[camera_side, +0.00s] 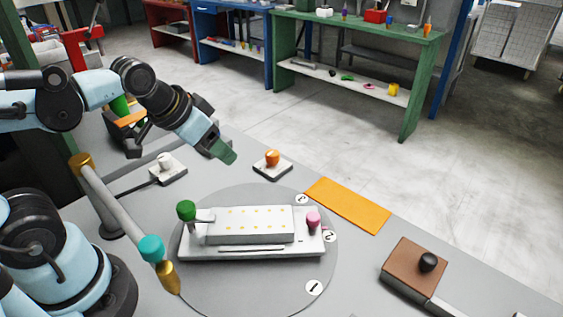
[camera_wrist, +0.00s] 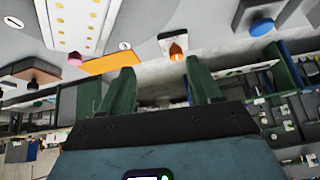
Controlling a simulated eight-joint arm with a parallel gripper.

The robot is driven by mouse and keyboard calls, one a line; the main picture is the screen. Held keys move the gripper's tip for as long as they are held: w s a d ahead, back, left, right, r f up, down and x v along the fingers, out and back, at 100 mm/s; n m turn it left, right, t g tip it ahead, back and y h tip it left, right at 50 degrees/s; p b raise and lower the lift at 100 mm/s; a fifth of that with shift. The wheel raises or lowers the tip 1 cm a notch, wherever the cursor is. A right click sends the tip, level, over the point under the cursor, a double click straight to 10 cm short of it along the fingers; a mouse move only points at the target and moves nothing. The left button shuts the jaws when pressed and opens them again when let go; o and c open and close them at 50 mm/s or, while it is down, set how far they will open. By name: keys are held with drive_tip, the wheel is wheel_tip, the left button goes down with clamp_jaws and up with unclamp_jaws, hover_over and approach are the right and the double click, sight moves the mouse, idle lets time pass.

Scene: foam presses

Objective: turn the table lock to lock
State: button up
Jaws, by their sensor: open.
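An orange knob (camera_side: 272,157) stands on a small white plate (camera_side: 265,169) behind the round turntable (camera_side: 300,275). It looks like the table lock, but no label confirms this. Its lock position cannot be read. In the wrist view the orange knob (camera_wrist: 176,48) shows beyond the gap between my fingertips, nearer the right one. My gripper (camera_side: 228,156), with green fingers, is in the air to the left of the knob and apart from it. In the wrist view my gripper (camera_wrist: 160,67) is open with nothing between its fingers.
A white press fixture (camera_side: 250,225) with a green knob (camera_side: 186,210) and a pink knob (camera_side: 313,217) sits on the turntable. A white knob (camera_side: 165,160) on its own plate stands left. An orange mat (camera_side: 348,204) and a brown block (camera_side: 415,263) with a black knob lie right.

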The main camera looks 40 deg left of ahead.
drive_tip(key=w+r+m+g, duration=0.3)
drive_tip(key=w+r+m, duration=0.15)
drive_tip(key=w, duration=0.35)
drive_tip(key=m+g, duration=0.4)
drive_tip(key=m, duration=0.2)
approach(273, 152)
wheel_tip(273, 152, down, 9)
drive_tip(key=shift+s+f, duration=0.1)
drive_tip(key=shift+f, duration=0.05)
drive_tip(key=c, duration=1)
drive_tip(key=shift+c, duration=0.2)
